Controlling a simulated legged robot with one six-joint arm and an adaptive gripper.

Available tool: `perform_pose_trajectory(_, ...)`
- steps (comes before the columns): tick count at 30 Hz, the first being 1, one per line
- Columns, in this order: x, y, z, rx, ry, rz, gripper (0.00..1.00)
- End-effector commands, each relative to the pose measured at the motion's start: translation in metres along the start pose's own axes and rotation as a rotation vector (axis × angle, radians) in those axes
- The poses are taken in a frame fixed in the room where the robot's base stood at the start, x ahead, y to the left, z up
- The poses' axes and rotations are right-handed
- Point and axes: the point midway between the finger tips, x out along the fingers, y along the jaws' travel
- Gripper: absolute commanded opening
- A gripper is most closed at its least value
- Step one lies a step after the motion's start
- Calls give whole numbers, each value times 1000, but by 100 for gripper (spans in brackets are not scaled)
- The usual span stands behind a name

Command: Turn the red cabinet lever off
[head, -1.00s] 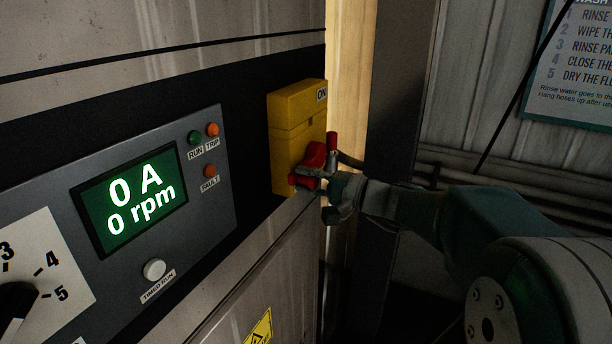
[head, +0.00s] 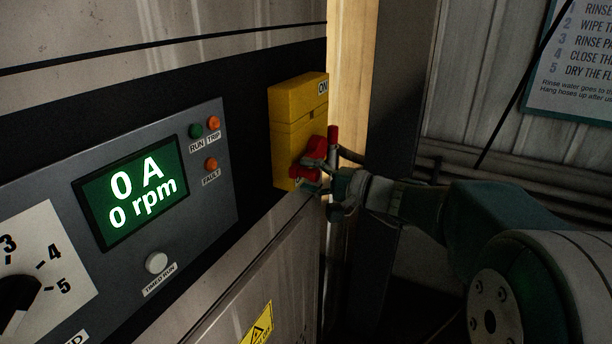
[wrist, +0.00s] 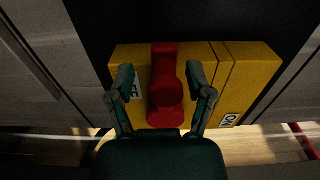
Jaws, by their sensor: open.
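The red lever (head: 316,148) sits on the front of a yellow switch box (head: 285,135) on the cabinet's right edge. In the wrist view the red lever (wrist: 165,85) lies between my two fingers, with a visible gap on each side. An ON label shows at the top of the box in the head view. The wrist view shows ON at the right and a partly hidden label at the left. My gripper (wrist: 162,85) is open around the lever; in the head view my gripper (head: 320,180) partly covers the lever's lower part.
The grey panel (head: 222,140) left of the box has a green screen (head: 130,190) reading 0 A and 0 rpm, indicator lamps, a white button (head: 157,263) and a dial. A dark post (head: 395,90) stands right of the box. A sign (head: 580,70) hangs on the back wall.

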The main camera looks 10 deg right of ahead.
Motion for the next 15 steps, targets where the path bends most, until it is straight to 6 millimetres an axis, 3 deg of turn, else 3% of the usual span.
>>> perform_pose_trajectory(15,-98,2,-1,1,6,2,67)
